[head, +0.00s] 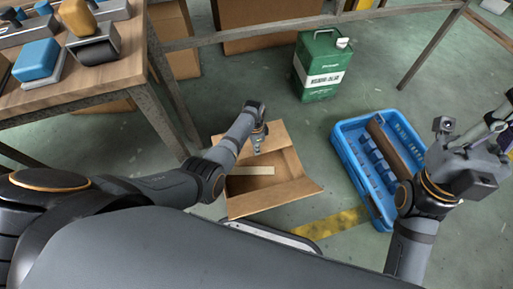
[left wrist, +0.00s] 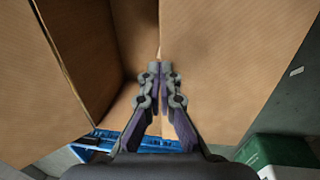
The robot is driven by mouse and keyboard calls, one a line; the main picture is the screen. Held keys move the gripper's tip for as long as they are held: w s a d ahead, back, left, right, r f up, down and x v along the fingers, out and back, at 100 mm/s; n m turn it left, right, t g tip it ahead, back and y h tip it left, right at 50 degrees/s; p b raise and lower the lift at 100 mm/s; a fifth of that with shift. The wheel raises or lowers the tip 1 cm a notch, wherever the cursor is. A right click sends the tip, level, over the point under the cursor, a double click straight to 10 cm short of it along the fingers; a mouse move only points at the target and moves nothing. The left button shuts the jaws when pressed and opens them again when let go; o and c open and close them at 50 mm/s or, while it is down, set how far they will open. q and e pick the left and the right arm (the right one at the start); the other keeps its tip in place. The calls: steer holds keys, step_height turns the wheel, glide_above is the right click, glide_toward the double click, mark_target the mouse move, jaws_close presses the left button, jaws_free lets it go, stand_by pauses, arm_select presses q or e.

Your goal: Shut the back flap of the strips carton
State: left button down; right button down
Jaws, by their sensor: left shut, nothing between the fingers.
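The strips carton (head: 290,190) stands on the floor in the middle of the head view, its top at least partly open. Its back flap (head: 274,136) stands raised at the far side. A pale strip-like piece (head: 252,171) shows inside. My left gripper (head: 257,150) is shut and empty, pointing down at the back flap's inner side. In the left wrist view its closed fingertips (left wrist: 158,68) lie in front of a broad cardboard panel (left wrist: 225,60), with the dark opening to the left. I cannot tell whether they touch. My right gripper (head: 497,122) is at the right edge, away from the carton.
A blue crate (head: 349,148) with a brown piece in it stands right of the carton. A green can (head: 318,68) stands behind. A wooden table (head: 95,92) with several items is at the upper left. Floor is free between carton and can.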

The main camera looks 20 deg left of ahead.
arm_select(q)
steer(key=shift+r, duration=0.3)
step_height(320, 180, up, 12)
steer(key=w+a, duration=0.1)
steer(key=shift+w, duration=0.2)
steer(key=shift+f, duration=0.1)
